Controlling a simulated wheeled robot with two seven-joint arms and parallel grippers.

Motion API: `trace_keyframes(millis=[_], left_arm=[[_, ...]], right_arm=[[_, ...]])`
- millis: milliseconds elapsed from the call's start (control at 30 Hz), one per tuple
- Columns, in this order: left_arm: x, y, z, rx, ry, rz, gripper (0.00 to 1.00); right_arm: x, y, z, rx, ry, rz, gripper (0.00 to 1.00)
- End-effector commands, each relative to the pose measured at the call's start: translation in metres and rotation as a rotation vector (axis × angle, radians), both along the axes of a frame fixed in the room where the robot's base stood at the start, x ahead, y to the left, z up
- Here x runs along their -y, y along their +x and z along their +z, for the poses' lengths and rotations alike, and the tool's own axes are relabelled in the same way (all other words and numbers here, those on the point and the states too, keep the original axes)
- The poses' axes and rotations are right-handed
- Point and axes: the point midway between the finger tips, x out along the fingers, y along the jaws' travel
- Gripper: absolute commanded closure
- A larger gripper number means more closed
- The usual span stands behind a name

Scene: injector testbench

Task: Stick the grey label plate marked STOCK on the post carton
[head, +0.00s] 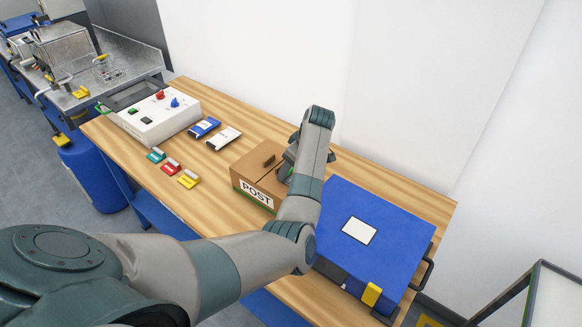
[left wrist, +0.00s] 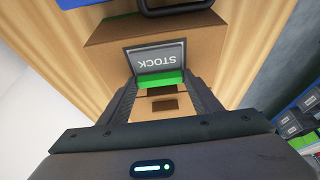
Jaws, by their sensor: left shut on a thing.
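The post carton (head: 248,170) is a brown box on the wooden table, with a white POST sign on its front and a raised brown piece on top. My left gripper (head: 287,165) is at the carton's right side, partly hidden by my own wrist. In the left wrist view, the left gripper (left wrist: 160,84) is shut on the grey label plate marked STOCK (left wrist: 157,57), by a green part at its edge. The plate lies in front of the carton's brown surface (left wrist: 110,40); I cannot tell whether it touches. The plate is hidden in the head view. My right gripper is not in view.
A blue case (head: 395,235) with a white label stands right of the carton. Left of it lie blue and white packets (head: 224,138), small coloured pieces (head: 172,168) and a white control box (head: 155,115). The front middle of the table is clear.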

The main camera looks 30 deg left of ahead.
Motion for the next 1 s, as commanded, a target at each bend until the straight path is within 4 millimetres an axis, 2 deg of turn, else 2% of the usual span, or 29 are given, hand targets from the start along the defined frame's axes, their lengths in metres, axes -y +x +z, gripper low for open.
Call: trace_keyframes(millis=[400,433,500,1000], left_arm=[[0.0009,-0.0014,-0.0028,-0.005,-0.003,0.0,0.63],[0.001,-0.0014,-0.0029,-0.005,-0.003,0.0,0.35],[0.0009,-0.0013,-0.0027,-0.005,-0.003,0.0,0.2],[0.0027,0.0,0.0036,0.0,0.0,-0.001,0.2]], right_arm=[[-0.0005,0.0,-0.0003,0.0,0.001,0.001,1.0],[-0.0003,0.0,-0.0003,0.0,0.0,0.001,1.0],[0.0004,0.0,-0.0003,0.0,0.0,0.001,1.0],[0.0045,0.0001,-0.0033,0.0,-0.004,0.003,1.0]])
